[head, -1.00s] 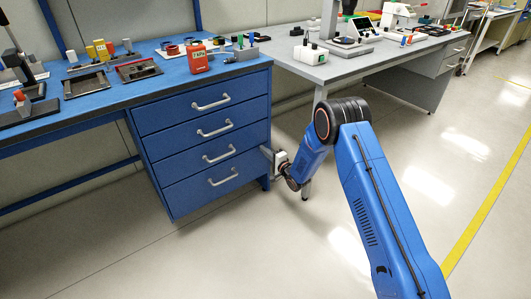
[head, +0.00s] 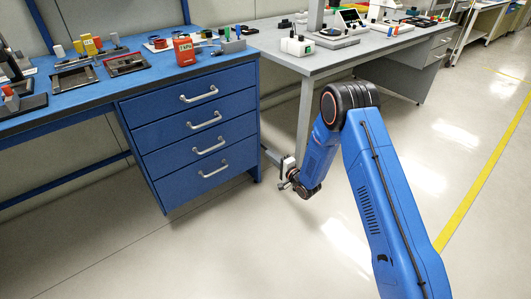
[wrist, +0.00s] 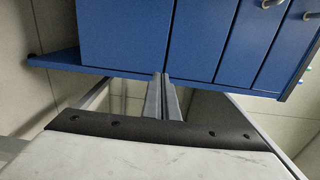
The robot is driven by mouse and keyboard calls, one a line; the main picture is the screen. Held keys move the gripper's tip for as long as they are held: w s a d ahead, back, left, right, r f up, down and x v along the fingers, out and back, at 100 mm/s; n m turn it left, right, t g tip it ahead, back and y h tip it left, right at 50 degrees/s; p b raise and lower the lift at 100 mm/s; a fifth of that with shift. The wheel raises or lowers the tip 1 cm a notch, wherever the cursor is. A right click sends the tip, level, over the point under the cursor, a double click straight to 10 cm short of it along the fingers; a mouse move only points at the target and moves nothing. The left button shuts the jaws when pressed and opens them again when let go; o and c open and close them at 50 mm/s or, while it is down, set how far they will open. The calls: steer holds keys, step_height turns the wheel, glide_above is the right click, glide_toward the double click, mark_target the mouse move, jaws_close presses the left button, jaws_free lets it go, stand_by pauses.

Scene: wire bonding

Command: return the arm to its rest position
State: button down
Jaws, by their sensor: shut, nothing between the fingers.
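My arm, blue with a black elbow joint, bends down toward the floor in the head view. My gripper (head: 268,153) is low in front of the gap between the blue drawer cabinet (head: 205,140) and the grey table (head: 335,62). In the wrist view my gripper's two grey fingers (wrist: 162,76) lie side by side, shut with nothing held. They point toward blue panels of the cabinet (wrist: 200,40). In the head view the fingers are small, and their distance to the cabinet's side is hard to tell.
The blue bench top (head: 135,92) carries trays, small blocks and a red container (head: 184,49). The grey table's leg (head: 304,118) stands just behind my gripper. Open floor (head: 225,250) lies in front, with a yellow line (head: 482,180) at right.

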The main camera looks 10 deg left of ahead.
steer(key=w+d+r+n+h, duration=0.2)
steer(key=d+r+h, duration=0.4)
steer(key=d+r, duration=1.05)
steer(key=s+d+r+n+h, duration=0.1)
steer(key=s+d+r+h, duration=0.1)
steer(key=s+d+r, duration=0.4)
steer(key=s+d+r+n+h, duration=0.1)
steer(key=s+d+r+h, duration=0.2)
steer(key=d+r, duration=0.45)
steer(key=s+d+r+g+h, duration=0.1)
steer(key=s+d+r, duration=0.1)
steer(key=s+d, duration=0.3)
steer(key=s+d+r+g+h, duration=0.1)
steer(key=s+d+r, duration=0.15)
steer(key=s, duration=0.35)
steer(key=s+d+n+g, duration=0.1)
steer(key=s+d, duration=0.1)
steer(key=s, duration=0.9)
steer(key=s+d+n+g, duration=0.1)
steer(key=s+d+g, duration=0.1)
steer(key=s, duration=1)
steer(key=s+d+n+g, duration=0.1)
steer(key=s+d, duration=0.3)
steer(key=s, duration=0.8)
steer(key=shift+r+n+g+h, duration=0.2)
steer(key=shift+n+g+h, duration=0.2)
steer(key=shift+n, duration=0.1)
